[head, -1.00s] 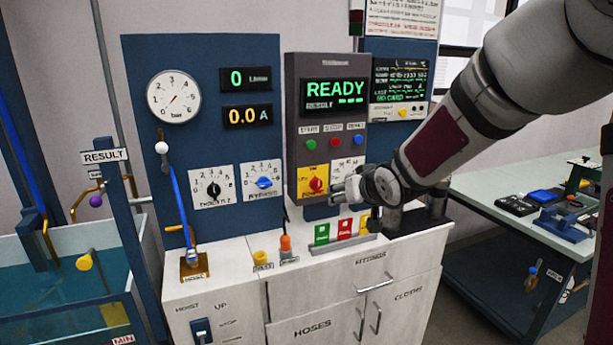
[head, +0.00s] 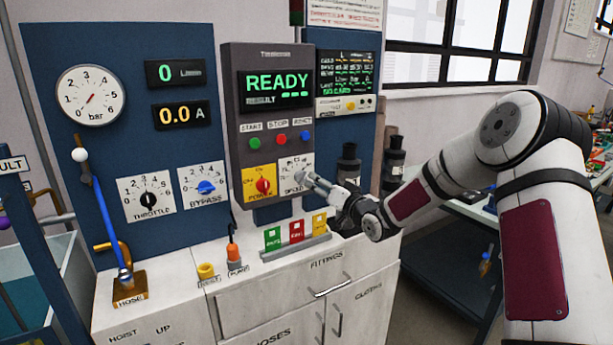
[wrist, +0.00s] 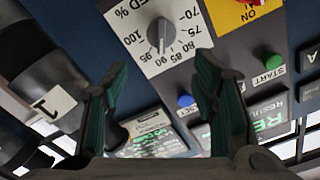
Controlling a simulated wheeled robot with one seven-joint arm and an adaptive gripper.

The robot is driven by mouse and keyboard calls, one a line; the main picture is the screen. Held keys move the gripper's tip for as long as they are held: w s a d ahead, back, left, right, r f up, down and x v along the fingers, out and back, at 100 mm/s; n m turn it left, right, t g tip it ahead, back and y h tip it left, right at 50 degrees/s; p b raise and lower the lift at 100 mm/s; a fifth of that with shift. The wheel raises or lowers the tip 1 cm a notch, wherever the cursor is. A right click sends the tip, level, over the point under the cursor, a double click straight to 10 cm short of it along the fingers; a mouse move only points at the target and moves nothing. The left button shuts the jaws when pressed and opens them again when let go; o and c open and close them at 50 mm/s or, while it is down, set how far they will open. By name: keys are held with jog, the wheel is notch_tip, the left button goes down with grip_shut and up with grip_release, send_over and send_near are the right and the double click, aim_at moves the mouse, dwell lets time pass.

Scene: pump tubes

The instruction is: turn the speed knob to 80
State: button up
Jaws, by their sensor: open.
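The speed knob (wrist: 158,33) is a grey round knob on a white dial plate with numbers from about 70 to 100 visible in the wrist view. A pale line on the knob seems to point down the picture, toward the 85 to 90 side; the exact reading is unclear. In the head view the speed dial plate (head: 292,163) is right of the yellow power plate, and my fingers partly cover it. My gripper (wrist: 160,70) is open, its two dark green fingertips apart and empty. The knob lies beyond and between them; contact is not visible. My gripper (head: 308,180) also shows at the dial's lower right.
Above the dial are green, red and blue buttons (head: 281,139) and a screen (head: 277,84) reading READY. The red power switch (head: 263,186) is close on the left. Coloured cards (head: 297,231) stand on the counter below. Dark cylinders (head: 349,165) stand right of the panel.

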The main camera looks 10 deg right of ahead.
aim_at(300, 174)
jog(key=x, duration=1)
jog(key=shift+s+a+f+b, duration=0.1)
jog(key=shift+b, duration=0.25)
jog(key=c, duration=1.1)
jog(key=shift+c, duration=0.2)
jog(key=shift+n, duration=0.3)
jog(key=n+b, duration=0.5)
jog(key=shift+a, duration=0.35)
jog(key=n+b, duration=0.3)
jog(key=n, duration=0.1)
jog(key=n+b, duration=0.2)
jog(key=shift+s+a+b, duration=0.2)
jog(key=shift+a+b, duration=0.1)
jog(key=shift+b, duration=0.05)
